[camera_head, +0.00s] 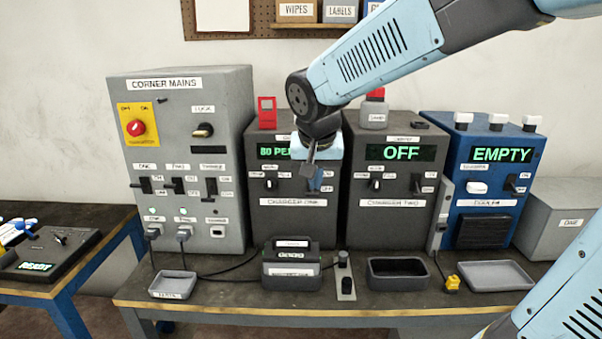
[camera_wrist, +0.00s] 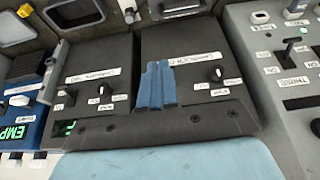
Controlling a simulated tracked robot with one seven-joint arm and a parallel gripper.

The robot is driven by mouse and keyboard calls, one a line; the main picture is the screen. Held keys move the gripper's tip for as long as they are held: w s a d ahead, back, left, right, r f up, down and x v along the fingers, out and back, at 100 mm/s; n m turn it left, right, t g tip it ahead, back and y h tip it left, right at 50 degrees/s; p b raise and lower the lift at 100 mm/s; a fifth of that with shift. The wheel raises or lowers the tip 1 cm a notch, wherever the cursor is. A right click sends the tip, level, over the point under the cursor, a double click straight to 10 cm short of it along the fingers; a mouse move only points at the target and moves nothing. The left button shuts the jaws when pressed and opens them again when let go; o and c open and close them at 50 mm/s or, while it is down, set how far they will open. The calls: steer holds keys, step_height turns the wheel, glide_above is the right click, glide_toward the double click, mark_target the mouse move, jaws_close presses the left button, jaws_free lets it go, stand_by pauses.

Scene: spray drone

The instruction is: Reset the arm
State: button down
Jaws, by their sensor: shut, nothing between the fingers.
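My arm reaches in from the upper right in the head view. My gripper (camera_head: 312,172) hangs in front of the charger one box (camera_head: 292,222), covering part of its green display and its right-hand switch. In the wrist view the two blue fingers of my gripper (camera_wrist: 156,84) lie side by side, shut and empty, over the charger one panel (camera_wrist: 200,72). I cannot tell how far the fingertips are from the panel.
The corner mains cabinet (camera_head: 180,110) stands left. Charger two (camera_head: 385,215) reads OFF, and the blue unit (camera_head: 475,185) reads EMPTY. A battery dock (camera_head: 290,278), black tray (camera_head: 398,282) and grey trays crowd the bench front.

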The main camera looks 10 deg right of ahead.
steer(key=s+d+n, duration=0.1)
steer(key=s+d, duration=0.4)
steer(key=s, duration=0.2)
steer(key=s+d+r+n+y, duration=0.1)
steer(key=s+d, duration=0.3)
steer(key=s, duration=0.4)
steer(key=shift+d+r+t, duration=0.3)
steer(key=shift+d+t, duration=0.1)
steer(key=c, duration=1.8)
jaws_free()
